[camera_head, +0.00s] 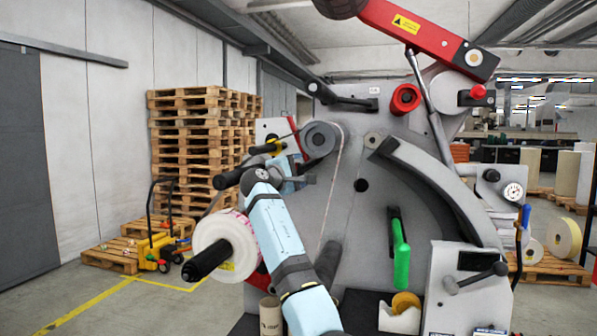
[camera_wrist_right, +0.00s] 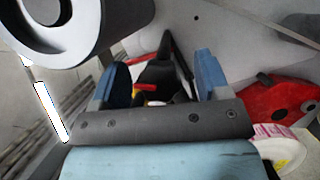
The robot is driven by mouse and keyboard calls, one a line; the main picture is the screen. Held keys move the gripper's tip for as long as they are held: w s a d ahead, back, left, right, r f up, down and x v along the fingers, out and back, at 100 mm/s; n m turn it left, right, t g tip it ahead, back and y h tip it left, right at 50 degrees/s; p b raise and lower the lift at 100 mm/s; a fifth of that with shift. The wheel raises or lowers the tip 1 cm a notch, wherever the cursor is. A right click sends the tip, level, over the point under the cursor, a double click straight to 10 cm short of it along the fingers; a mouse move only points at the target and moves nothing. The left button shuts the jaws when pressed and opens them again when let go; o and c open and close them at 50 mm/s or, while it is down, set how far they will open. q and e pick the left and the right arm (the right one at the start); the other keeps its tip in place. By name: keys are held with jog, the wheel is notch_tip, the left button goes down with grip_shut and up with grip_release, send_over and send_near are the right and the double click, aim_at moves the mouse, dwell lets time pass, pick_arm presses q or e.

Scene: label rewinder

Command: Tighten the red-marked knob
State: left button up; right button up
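The knob with a red mark is dark in the right wrist view (camera_wrist_right: 158,75), with the red bar across it. My right gripper (camera_wrist_right: 160,78) is open, its two blue fingers spread on either side of the knob's outline. I see no contact, and cannot tell whether the knob is between the fingertips or just beyond them. In the head view my right gripper (camera_head: 288,165) is at the machine's left side, below a grey roller (camera_head: 320,139), partly hidden by its own wrist. The knob cannot be made out clearly there. My left gripper is not in view.
The grey roller (camera_wrist_right: 55,25) is close at upper left in the wrist view. A white label roll (camera_head: 226,246) on a black-tipped spindle stands left of my arm. A green handle (camera_head: 400,252) is on the panel.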

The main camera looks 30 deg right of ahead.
jog(key=b+v, duration=0.2)
jog(key=v, duration=1.1)
jog(key=shift+a, duration=0.4)
jog(key=shift+s, duration=0.1)
